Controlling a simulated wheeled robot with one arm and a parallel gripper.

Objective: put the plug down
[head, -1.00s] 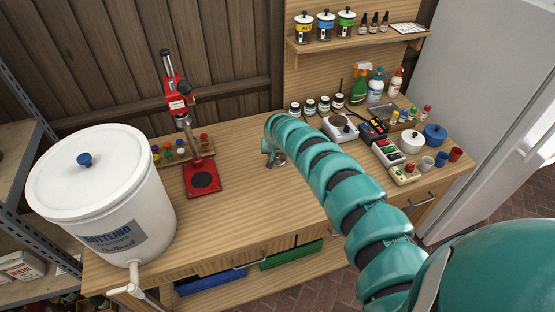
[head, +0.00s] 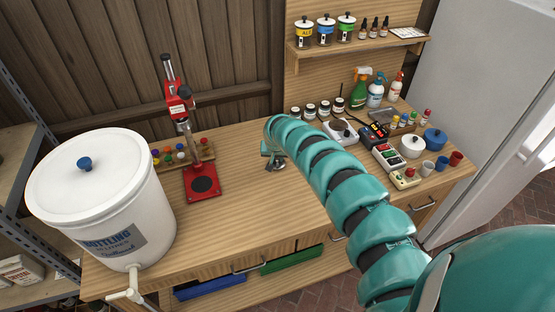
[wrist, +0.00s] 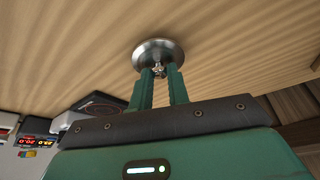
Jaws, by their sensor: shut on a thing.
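The plug is a small round silvery metal piece (wrist: 160,53) with a small knob, seen close up in the wrist view. In the head view the plug (head: 279,166) shows small over the middle of the wooden bench (head: 262,205). My gripper (wrist: 159,72) is shut on the plug's knob with its two green fingers. In the head view my gripper (head: 270,156) is partly hidden under my arm. The plug's disc is over the bench top; I cannot tell whether it touches the wood.
A red bench capper (head: 202,184) stands to the left, with a rack of coloured caps (head: 178,158) behind it. A white bottling bucket (head: 100,205) is at far left. A scale (head: 340,131), power strip (head: 388,157) and pots (head: 412,146) crowd the right. Bench between is clear.

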